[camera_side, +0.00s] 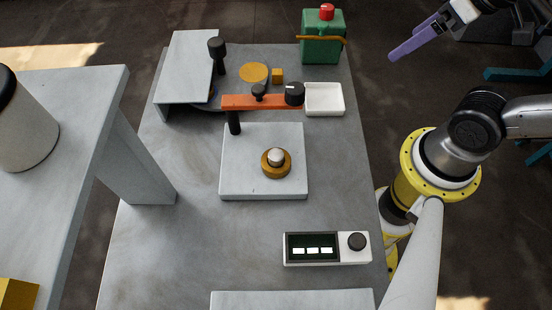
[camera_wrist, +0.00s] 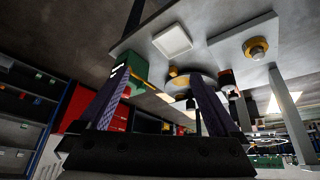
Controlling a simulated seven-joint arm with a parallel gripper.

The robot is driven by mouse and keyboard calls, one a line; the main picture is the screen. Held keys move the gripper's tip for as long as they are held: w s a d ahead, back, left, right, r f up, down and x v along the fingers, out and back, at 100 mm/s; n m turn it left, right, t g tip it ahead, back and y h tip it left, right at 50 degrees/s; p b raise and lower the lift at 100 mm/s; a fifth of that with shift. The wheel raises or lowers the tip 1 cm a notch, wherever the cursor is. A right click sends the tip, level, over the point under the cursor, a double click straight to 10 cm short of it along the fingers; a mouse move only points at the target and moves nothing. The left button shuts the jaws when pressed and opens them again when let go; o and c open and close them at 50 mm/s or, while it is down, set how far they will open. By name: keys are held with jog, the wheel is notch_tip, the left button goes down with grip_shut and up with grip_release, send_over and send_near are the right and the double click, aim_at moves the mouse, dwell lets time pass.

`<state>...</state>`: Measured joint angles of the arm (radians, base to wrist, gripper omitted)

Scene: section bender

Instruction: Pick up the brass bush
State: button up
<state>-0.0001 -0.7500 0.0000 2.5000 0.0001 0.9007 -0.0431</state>
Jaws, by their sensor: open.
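A brass ring, which looks like the brass bush (camera_side: 270,172), sits around a pale round-topped pin (camera_side: 276,156) on a light grey square plate (camera_side: 240,180). The bush also shows in the wrist view (camera_wrist: 250,47), near the upper right. My gripper (camera_side: 418,38) is at the top right of the side view, raised beyond the bench's right edge, well away from the bush. In the wrist view its two purple fingers (camera_wrist: 158,76) stand wide apart with nothing between them.
An orange arm (camera_side: 262,102) with black knobs lies just behind the plate. A display unit (camera_side: 326,248) sits in front.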

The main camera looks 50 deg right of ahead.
jog(key=n, duration=0.1)
jog(key=n+g+y, duration=0.4)
jog(key=n+g, duration=0.3)
jog(key=n, duration=1.3)
send_over(279, 150)
jog(key=d, duration=0.2)
notch_tip(279, 150, down, 11)
jog(key=shift+w+f, duration=0.1)
jog(key=shift+f, duration=0.1)
jog(key=shift+w+x, duration=0.2)
jog(key=shift+x, duration=1.4)
jog(key=shift+w+x, duration=0.2)
jog(key=shift+x, duration=1.4)
jog(key=shift+s, duration=0.15)
